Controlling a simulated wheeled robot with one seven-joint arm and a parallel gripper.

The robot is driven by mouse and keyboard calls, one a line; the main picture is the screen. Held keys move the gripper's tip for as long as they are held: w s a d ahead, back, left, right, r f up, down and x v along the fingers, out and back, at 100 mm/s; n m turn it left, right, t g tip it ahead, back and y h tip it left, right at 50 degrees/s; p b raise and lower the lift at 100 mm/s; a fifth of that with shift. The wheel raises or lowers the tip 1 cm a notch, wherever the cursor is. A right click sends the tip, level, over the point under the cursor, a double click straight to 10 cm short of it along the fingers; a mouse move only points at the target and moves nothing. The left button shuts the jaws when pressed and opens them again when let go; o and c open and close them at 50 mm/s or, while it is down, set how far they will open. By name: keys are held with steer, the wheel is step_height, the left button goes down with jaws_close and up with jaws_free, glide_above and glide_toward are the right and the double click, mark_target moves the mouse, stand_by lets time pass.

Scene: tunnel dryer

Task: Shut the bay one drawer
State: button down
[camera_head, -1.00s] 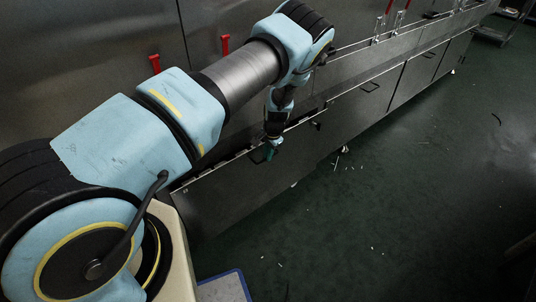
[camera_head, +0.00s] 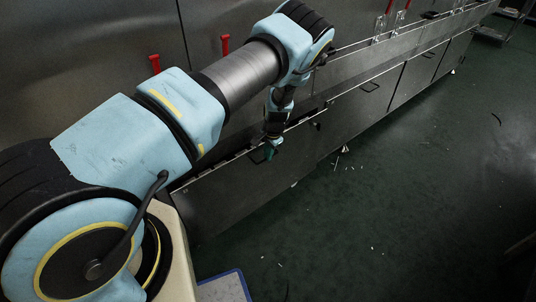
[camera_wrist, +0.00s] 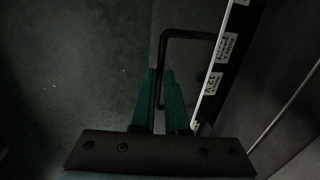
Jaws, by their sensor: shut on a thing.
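The bay one drawer is a dark steel front (camera_head: 225,196) in the head view, nearest my base, on the long steel machine. In the wrist view its top edge (camera_wrist: 219,70) shows as a pale strip with small printed labels, with a dark gap behind it. A black bar handle (camera_wrist: 187,34) stands out from the front. My gripper (camera_wrist: 161,78) has green fingers, one on each side of the handle bar, and is shut on it. In the head view my gripper (camera_head: 270,152) is at the drawer front, where the arm and wrist partly hide the handle.
More steel fronts with black handles, such as this one (camera_head: 369,86), continue along the machine to the upper right. Red levers (camera_head: 225,44) are on the upper wall. The green floor (camera_head: 400,200) in front is open, with small scraps. A blue-edged mat (camera_head: 224,287) lies near my base.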

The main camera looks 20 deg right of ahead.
steer(key=w+b, duration=0.1)
steer(key=w, duration=0.1)
steer(key=w+a+b, duration=0.1)
steer(key=w, duration=0.1)
steer(key=shift+f, duration=0.15)
steer(key=shift+w+a+r, duration=0.15)
steer(key=shift+w+r, duration=0.1)
steer(key=shift+w, duration=0.05)
steer(key=c, duration=0.9)
jaws_free()
step_height(320, 180, up, 11)
steer(key=b, duration=0.2)
glide_above(262, 147)
steer(key=s, duration=0.1)
steer(key=shift+s+f, duration=0.15)
steer(key=shift+f, duration=0.05)
